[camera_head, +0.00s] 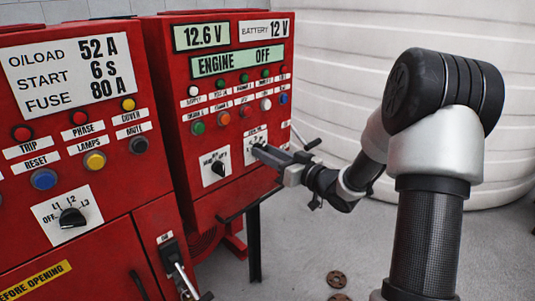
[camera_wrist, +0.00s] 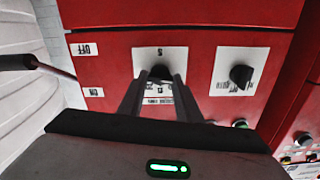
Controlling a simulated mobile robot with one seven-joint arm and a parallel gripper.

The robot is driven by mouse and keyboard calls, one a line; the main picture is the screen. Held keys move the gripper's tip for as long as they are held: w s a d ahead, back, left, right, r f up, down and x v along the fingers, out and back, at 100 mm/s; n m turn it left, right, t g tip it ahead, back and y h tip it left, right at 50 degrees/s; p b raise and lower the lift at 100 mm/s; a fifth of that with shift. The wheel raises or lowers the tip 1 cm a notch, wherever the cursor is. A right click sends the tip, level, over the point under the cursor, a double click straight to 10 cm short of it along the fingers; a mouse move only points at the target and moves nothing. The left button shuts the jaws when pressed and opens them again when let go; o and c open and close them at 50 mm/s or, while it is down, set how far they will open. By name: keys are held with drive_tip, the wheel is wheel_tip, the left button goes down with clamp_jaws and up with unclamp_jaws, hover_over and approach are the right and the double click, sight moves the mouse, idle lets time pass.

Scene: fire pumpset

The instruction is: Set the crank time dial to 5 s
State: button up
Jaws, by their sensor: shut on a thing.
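The crank time dial is a dark knob on a white plate (camera_head: 249,137) at the lower right of the red engine panel. In the wrist view the dial (camera_wrist: 160,71) sits between my fingertips, and its white plate shows a "5" at the edge nearest the picture top. My gripper (camera_head: 258,150) reaches the dial from the right and is shut on it; it also shows in the wrist view (camera_wrist: 160,80). My fingers hide much of the dial and part of its lettering, so I cannot tell where its pointer stands.
Another black selector knob (camera_head: 217,168) on a white plate is just left of the dial. Colored buttons and lamps (camera_head: 246,111) sit above. A dark lever (camera_head: 312,144) sticks out at the panel's right side. A second red cabinet (camera_head: 110,190) stands at left.

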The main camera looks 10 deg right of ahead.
drive_tip(key=o, duration=1)
drive_tip(key=shift+o, duration=0.2)
drive_tip(key=p+v, duration=0.1)
drive_tip(key=v, duration=1.6)
drive_tip(key=shift+s+d+p, duration=0.2)
drive_tip(key=shift+s+p, duration=0.05)
drive_tip(key=shift+p, duration=0.1)
